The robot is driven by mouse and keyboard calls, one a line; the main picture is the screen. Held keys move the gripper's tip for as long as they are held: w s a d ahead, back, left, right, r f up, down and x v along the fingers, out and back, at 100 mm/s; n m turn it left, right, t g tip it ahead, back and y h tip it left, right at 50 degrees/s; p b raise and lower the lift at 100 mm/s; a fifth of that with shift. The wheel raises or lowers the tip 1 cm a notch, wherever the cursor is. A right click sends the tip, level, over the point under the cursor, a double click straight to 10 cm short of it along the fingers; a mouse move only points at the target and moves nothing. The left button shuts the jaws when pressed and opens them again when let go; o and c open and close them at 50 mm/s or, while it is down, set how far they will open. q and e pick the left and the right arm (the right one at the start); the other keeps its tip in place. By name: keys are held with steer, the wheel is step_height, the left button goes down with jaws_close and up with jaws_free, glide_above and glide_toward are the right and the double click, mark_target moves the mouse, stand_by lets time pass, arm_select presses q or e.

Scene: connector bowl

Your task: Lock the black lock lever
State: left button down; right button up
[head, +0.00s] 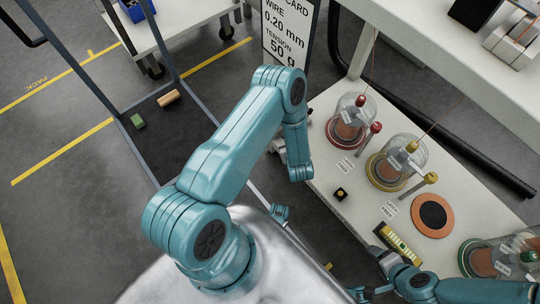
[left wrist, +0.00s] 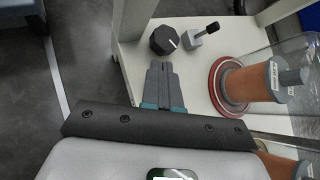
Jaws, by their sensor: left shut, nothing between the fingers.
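The black lock lever (left wrist: 211,28) stands tilted on a small grey block (left wrist: 194,40) near the table corner in the left wrist view. A round black knob (left wrist: 164,40) sits to its left. My left gripper (left wrist: 161,66) is shut and empty, its tips just short of the knob in the picture and left of the lever; I see no contact with the lever. In the head view my left arm hides the lever and knob. My right gripper (head: 384,258) is low at the table's front edge, by a yellow level (head: 398,241); its fingers are unclear.
Spools under clear domes (head: 350,118) stand on the white table (head: 335,225), with thin wires rising from them. One red-rimmed spool (left wrist: 240,84) is close right of my left gripper. An orange-and-black disc (head: 433,215) lies flat. A dark cart (head: 165,125) stands at left.

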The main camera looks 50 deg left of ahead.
arm_select(q)
steer(key=s+d+r+n+g+h+p, duration=0.1)
steer(key=s+r+n+g+p, duration=0.1)
steer(key=s, duration=0.4)
steer(key=s+d+r+n+g+h+p, duration=0.1)
steer(key=s+r+n+g+p, duration=0.1)
steer(key=s+g, duration=0.3)
steer(key=shift+s+d+r+p, duration=0.35)
steer(key=shift+s+r+p, duration=0.1)
steer(key=shift+s+p, duration=0.55)
arm_select(e)
step_height(320, 180, up, 6)
steer(key=shift+r, duration=0.25)
arm_select(q)
steer(key=shift+s, duration=0.1)
